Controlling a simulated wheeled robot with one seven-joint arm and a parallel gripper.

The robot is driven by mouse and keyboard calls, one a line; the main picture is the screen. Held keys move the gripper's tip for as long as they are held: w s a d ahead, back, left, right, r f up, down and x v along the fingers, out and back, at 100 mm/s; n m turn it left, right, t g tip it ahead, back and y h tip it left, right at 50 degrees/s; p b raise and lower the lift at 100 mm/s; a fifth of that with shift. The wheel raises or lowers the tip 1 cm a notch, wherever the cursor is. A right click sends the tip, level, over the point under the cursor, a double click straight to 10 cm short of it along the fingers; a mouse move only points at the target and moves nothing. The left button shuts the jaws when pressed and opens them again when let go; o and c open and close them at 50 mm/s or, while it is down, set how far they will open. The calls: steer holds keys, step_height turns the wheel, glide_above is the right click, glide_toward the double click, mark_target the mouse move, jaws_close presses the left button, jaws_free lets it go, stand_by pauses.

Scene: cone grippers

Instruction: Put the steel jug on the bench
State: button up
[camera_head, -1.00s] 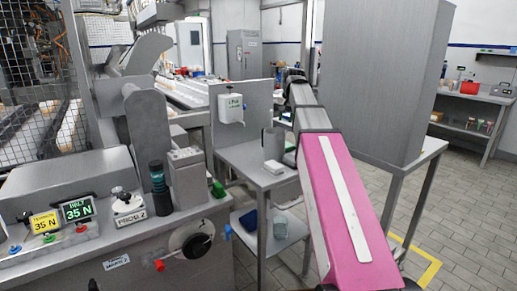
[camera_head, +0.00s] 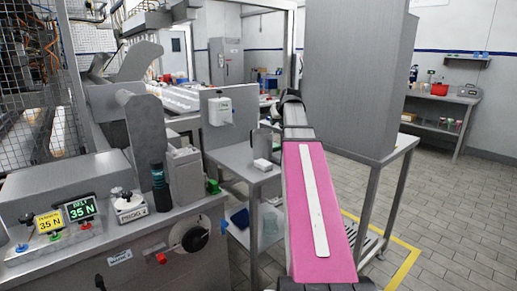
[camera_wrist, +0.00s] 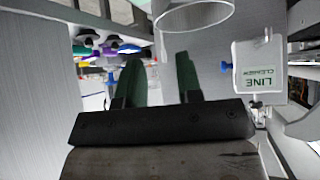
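A grey cylinder that looks like the steel jug (camera_head: 261,143) stands upright on a small steel side table (camera_head: 232,164). My pink arm reaches forward just right of it, and my gripper is too small and hidden to make out in the head view. In the wrist view, my gripper (camera_wrist: 157,75) has two dark green fingers apart with nothing between them. A round, cup-like rim (camera_wrist: 195,16) shows above the fingertips at the top edge; I cannot tell for sure that it is the jug. A steel bench (camera_head: 440,103) stands at the back right.
A tall grey cabinet (camera_head: 355,80) stands close to my arm's right. A control console (camera_head: 80,208) fills the left. A white sign box (camera_head: 219,110) hangs on the panel behind the side table. Floor at right is clear.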

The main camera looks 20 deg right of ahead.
mark_target(271, 131)
steer(key=x, duration=0.9)
steer(key=shift+r, duration=0.15)
jaws_close()
steer(key=shift+d, duration=0.1)
stand_by(1.1)
